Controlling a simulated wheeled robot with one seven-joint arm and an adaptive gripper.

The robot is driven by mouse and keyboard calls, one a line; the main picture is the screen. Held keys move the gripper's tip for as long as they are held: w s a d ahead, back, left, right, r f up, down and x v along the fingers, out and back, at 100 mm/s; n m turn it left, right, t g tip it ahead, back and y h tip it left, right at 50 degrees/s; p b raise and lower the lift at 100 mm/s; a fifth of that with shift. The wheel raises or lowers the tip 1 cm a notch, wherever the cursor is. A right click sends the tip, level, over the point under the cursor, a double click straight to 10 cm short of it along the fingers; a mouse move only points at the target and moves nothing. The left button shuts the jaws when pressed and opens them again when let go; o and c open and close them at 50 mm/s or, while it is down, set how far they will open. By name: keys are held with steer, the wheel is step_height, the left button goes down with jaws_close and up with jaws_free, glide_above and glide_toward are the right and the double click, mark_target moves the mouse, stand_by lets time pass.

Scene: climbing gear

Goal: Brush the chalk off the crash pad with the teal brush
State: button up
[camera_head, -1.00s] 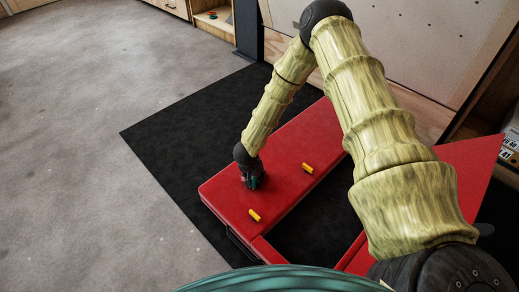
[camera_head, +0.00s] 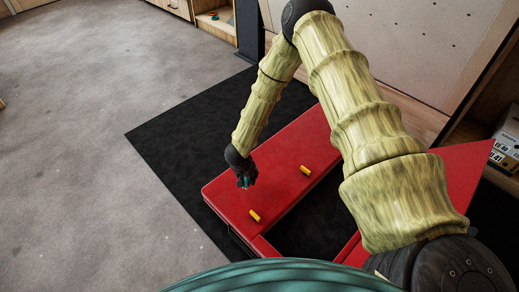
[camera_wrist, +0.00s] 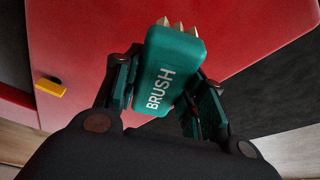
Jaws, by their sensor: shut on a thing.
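The red crash pad (camera_head: 285,172) lies on a black mat, and its surface also fills much of the wrist view (camera_wrist: 245,30). My gripper (camera_head: 245,180) is over the pad's left end. In the wrist view my gripper (camera_wrist: 165,88) is shut on the teal brush (camera_wrist: 168,65), with one finger on each side. The word BRUSH faces the camera, and pale bristles point away, toward the pad. I cannot tell whether the bristles touch it. The brush shows only as a small teal patch in the head view (camera_head: 244,182). I cannot make out chalk on the pad.
Two yellow pieces lie on the pad, one near its front edge (camera_head: 255,216) and one farther right (camera_head: 305,170). Grey floor (camera_head: 90,130) to the left is clear.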

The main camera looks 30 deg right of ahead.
steer(key=shift+r+p, duration=1.1)
steer(key=shift+r, duration=0.25)
